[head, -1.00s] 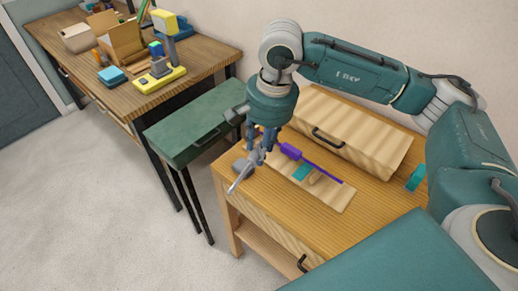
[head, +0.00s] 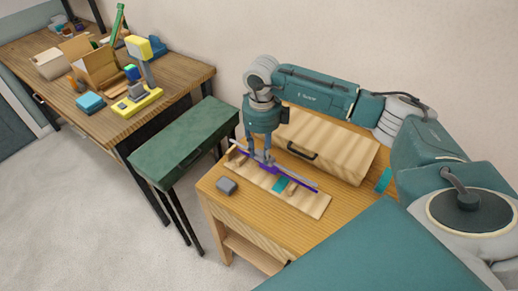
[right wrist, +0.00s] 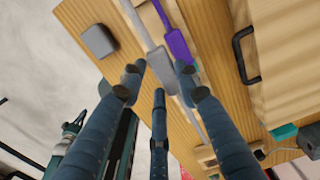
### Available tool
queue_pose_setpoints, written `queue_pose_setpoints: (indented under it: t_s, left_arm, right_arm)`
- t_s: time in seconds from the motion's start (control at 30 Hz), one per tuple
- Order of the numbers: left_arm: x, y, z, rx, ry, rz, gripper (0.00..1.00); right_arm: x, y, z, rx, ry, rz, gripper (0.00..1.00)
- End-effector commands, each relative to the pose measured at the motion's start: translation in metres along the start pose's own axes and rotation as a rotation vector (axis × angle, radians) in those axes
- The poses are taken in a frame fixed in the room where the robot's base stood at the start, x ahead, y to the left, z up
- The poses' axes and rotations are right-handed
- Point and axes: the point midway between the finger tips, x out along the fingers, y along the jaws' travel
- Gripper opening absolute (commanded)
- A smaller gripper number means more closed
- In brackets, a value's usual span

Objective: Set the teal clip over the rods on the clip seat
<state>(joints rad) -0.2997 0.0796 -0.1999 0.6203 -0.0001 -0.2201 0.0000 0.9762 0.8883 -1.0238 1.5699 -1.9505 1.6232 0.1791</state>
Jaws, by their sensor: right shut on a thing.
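My right gripper (head: 263,160) is over the pale wooden board (head: 310,207), shut on a grey rod (right wrist: 160,60) by its thick part. The grey rod lies beside and roughly parallel to a purple rod (head: 302,184), which also shows in the right wrist view (right wrist: 178,45). Whether the grey rod rests on its supports is unclear. A teal block (head: 280,184), perhaps the clip seat, sits mid-board near a small wooden support (head: 292,189). Another teal piece (head: 384,180), likely the clip, stands at the table's right side, partly hidden by my arm. My left gripper is not in view.
A grey block (head: 227,186) lies on the table left of the board. A wooden box with a dark handle (head: 302,151) stands behind the board. A green cabinet (head: 187,140) and a cluttered wooden table (head: 180,86) are at left.

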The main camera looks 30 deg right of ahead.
Motion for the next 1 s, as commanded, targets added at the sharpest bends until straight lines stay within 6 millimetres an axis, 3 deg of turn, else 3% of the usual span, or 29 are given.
queue_pose_setpoints:
  t_s: [0.53,1.0]
  left_arm:
    - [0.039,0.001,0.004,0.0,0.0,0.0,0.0]
    - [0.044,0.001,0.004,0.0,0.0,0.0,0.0]
  right_arm:
    - [0.06,0.001,-0.001,-0.003,0.001,0.0,0.0]
    - [0.066,0.002,-0.001,-0.004,0.0,0.0,0.0]
